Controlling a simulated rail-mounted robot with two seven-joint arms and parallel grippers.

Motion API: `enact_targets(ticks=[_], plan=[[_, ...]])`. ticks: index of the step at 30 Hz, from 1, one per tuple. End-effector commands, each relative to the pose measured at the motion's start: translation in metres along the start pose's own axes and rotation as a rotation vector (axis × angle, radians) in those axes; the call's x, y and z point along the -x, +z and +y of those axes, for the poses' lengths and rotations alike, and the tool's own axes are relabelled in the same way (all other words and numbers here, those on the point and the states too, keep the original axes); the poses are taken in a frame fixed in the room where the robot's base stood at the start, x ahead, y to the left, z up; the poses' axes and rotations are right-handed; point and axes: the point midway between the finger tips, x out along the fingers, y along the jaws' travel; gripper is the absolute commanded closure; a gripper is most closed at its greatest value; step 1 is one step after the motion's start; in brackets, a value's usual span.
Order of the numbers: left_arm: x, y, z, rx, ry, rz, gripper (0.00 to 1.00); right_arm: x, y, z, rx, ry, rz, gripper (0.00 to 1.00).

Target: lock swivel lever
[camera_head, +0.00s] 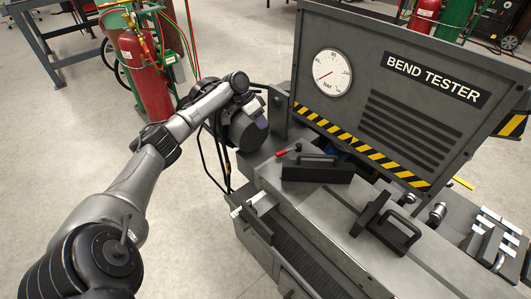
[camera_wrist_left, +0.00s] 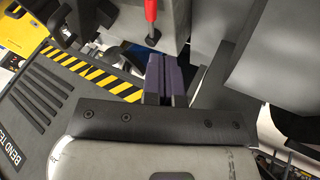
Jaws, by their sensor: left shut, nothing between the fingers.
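The swivel lever shows a red grip (camera_head: 282,153) on the bench of the bend tester (camera_head: 385,90), beside a dark block with a handle (camera_head: 318,168). In the left wrist view the red lever (camera_wrist_left: 150,12) hangs in from the top edge, just beyond the fingertips and apart from them. My left gripper (camera_head: 268,130) is left of the lever, at the machine's left side. Its purple fingers (camera_wrist_left: 165,72) are shut with nothing between them. Whether the lever is locked cannot be told. My right gripper is not in view.
The upright panel with yellow-black stripes (camera_head: 350,140) stands behind the bench. A second handled block (camera_head: 385,225) sits to the right on the bench. A red gas cylinder (camera_head: 145,75) stands on a cart behind my left arm.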

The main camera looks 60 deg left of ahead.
Motion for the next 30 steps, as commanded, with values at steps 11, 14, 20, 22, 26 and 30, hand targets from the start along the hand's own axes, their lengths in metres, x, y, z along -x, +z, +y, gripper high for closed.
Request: enact_targets(ticks=[11, 14, 20, 22, 26, 30], plan=[[-0.044, 0.005, 0.001, -0.044, 0.007, -0.019, 1.0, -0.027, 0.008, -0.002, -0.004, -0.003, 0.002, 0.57], [-0.06, 0.005, 0.001, -0.044, 0.007, -0.016, 1.0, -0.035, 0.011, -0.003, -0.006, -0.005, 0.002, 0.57], [-0.086, 0.005, 0.001, -0.041, 0.006, -0.017, 1.0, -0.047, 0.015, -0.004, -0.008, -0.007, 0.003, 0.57], [-0.092, 0.005, 0.001, -0.041, 0.005, -0.016, 1.0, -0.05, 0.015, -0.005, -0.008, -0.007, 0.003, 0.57], [-0.1, 0.004, 0.002, -0.041, 0.005, -0.016, 1.0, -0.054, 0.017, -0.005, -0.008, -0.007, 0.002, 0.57], [-0.102, 0.004, 0.002, -0.041, 0.005, -0.016, 1.0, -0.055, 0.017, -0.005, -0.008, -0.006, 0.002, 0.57]])
